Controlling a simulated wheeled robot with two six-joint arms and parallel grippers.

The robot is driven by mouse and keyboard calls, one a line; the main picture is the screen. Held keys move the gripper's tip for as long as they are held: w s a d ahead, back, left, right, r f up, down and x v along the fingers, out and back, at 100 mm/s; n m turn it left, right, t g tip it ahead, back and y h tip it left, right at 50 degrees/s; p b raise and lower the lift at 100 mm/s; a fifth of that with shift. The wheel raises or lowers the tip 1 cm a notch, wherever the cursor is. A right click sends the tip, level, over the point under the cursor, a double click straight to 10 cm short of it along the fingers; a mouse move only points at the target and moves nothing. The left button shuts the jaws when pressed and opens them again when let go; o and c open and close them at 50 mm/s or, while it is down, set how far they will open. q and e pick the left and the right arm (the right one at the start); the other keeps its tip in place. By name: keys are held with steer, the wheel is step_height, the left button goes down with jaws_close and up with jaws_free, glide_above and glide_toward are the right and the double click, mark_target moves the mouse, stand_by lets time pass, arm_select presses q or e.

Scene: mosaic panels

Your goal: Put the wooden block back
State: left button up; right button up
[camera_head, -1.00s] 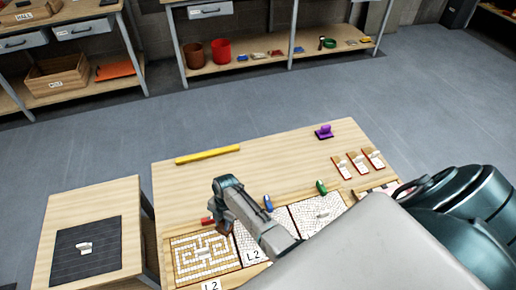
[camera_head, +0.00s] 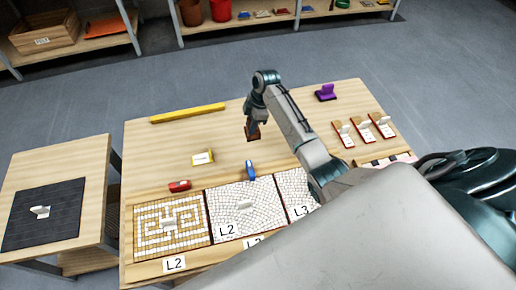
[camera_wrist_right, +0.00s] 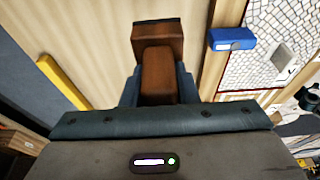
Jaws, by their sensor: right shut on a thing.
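My right gripper (camera_head: 255,116) is shut on a brown wooden block (camera_head: 252,132) and holds it over the bare wood of the work table, beyond the mosaic panels. In the right wrist view the block (camera_wrist_right: 158,40) shows between the fingers (camera_wrist_right: 158,88) of this gripper. The left mosaic panel (camera_head: 145,222) has a tan and white maze pattern. The middle panel (camera_head: 265,204) has white curved tiles, and a third white panel (camera_head: 294,186) is partly hidden by my right arm. My left gripper is not in view.
A red object (camera_head: 179,186) and a blue object (camera_head: 250,170) stand behind the panels. A yellow-edged card (camera_head: 203,157) lies nearby. A yellow bar (camera_head: 188,113) and purple tool (camera_head: 326,92) lie at the back. A side table (camera_head: 95,160) holds a dark mat (camera_head: 22,232).

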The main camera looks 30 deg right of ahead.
step_height(320, 180, down, 5)
steer(key=shift+f, duration=2.35)
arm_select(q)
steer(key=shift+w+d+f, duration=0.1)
arm_select(e)
steer(key=shift+f, duration=0.15)
steer(key=o, duration=1)
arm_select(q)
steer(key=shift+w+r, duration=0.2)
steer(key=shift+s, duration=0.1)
